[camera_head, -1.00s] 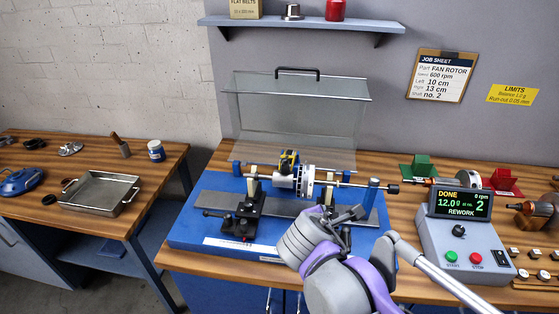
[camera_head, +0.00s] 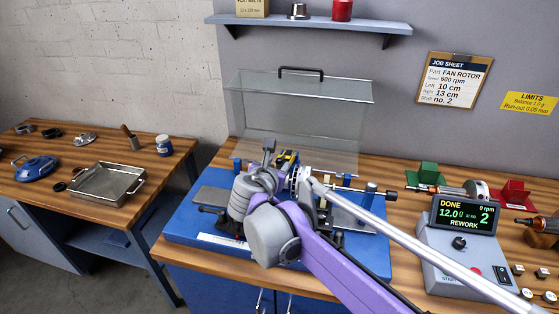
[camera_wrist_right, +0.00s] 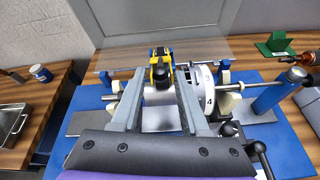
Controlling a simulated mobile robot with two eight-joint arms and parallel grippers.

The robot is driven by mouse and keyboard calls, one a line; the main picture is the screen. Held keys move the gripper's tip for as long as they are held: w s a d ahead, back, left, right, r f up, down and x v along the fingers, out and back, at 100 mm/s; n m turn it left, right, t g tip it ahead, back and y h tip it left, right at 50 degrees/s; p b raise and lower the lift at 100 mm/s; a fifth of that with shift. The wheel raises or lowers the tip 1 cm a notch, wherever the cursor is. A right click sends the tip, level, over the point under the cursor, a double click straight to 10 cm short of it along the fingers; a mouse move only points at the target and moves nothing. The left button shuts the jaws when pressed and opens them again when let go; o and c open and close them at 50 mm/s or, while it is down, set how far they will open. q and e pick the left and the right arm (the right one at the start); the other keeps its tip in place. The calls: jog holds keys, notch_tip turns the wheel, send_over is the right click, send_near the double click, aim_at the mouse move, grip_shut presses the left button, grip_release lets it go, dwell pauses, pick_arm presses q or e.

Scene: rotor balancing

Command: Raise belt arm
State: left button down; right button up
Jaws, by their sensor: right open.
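The belt arm seems to be the yellow and black piece with a black knob (camera_wrist_right: 161,76) in the right wrist view; its yellow top also shows in the head view (camera_head: 287,157). It sits against the pale rotor (camera_wrist_right: 213,80), whose rim carries the numbers 3 and 4. My right gripper (camera_wrist_right: 160,92) is open, with one finger on each side of the knob. I cannot tell if either finger touches it. In the head view my right gripper (camera_head: 280,168) and wrist cover much of the rotor and its stand. My left gripper is not in view.
A raised clear cover (camera_head: 300,100) stands behind the blue balancing base (camera_head: 190,232). The control box (camera_head: 470,250) at right reads DONE, 0 rpm, REWORK. Green (camera_head: 428,174) and red (camera_head: 515,193) stands are behind it. A metal tray (camera_head: 103,184) is on the left table.

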aim_at(278, 163)
jog(key=shift+x, duration=1.8)
jog(key=shift+s, duration=0.1)
grip_shut()
